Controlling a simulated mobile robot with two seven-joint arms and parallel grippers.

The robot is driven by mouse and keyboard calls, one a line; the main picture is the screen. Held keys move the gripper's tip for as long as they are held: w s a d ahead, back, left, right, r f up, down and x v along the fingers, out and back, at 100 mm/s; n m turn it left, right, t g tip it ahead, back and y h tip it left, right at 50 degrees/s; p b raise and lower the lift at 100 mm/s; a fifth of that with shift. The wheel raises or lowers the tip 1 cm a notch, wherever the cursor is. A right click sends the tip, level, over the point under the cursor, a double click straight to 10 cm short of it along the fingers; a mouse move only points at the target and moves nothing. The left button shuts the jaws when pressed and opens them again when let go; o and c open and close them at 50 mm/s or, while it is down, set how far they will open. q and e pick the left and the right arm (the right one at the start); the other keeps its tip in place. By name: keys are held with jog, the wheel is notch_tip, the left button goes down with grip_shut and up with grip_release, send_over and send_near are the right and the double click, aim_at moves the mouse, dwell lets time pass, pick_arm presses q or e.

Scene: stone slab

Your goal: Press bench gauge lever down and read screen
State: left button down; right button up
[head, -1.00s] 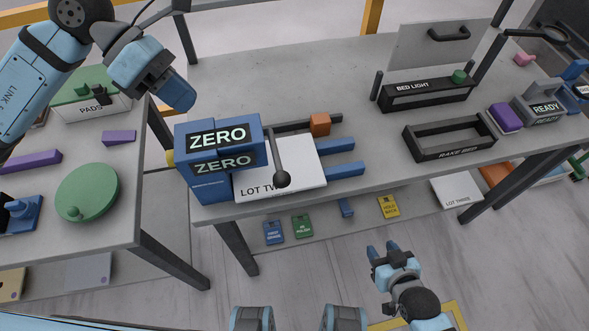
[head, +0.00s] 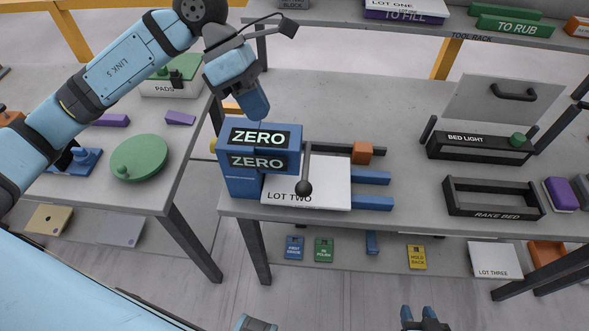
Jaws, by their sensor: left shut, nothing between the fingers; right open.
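The blue bench gauge (head: 240,183) stands on the grey bench's left end, and its screen (head: 259,137) reads ZERO on two faces. Its dark lever (head: 307,165) ends in a black ball knob (head: 304,188) in front of the white block marked LOT TWO (head: 330,186). My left gripper (head: 257,106) is shut and empty, pointing down just above and behind the gauge's top; whether it touches the gauge is unclear. My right gripper (head: 420,313) is at the bottom edge, open, far in front of the bench and mostly cut off.
An orange block (head: 362,152) and two blue bars (head: 371,178) sit right of the gauge. The BED LIGHT unit (head: 480,148) and RAKE BED tray (head: 493,198) stand further right. A side table (head: 120,195) holds a green disc (head: 139,157). The bench's middle back is clear.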

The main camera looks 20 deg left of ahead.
aim_at(299, 183)
pick_arm(q)
jog(key=p+x, duration=0.2)
jog(key=x, duration=1.1)
jog(key=shift+d+r+p, duration=0.15)
jog(key=shift+p, duration=0.15)
jog(key=shift+d+f, duration=0.2)
jog(key=shift+f, duration=0.25)
pick_arm(e)
jog(key=r, duration=0.2)
jog(key=shift+d+r, duration=0.2)
jog(key=shift+r, duration=0.15)
jog(key=shift+f, duration=0.1)
